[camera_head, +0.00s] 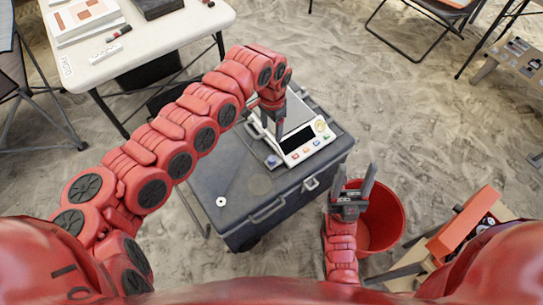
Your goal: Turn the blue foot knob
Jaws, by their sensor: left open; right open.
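A white scale (311,145) with a dark display and several coloured buttons sits on a dark grey case. The blue foot knob (273,161) is at its near left corner. My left gripper (271,130) points down over the left part of the scale, a little behind the knob in the picture and apart from it. It is open, and one dark finger shows clearly; the other is partly hidden. My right gripper (353,182) is open and empty, with its fingers up, in front of a red bucket.
The dark case (240,190) has a small white ring (221,201) on its lid. The red bucket (382,215) stands on the sand right of it. A white table (150,35) with papers is at the back left. An orange-topped box (463,225) is at the right.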

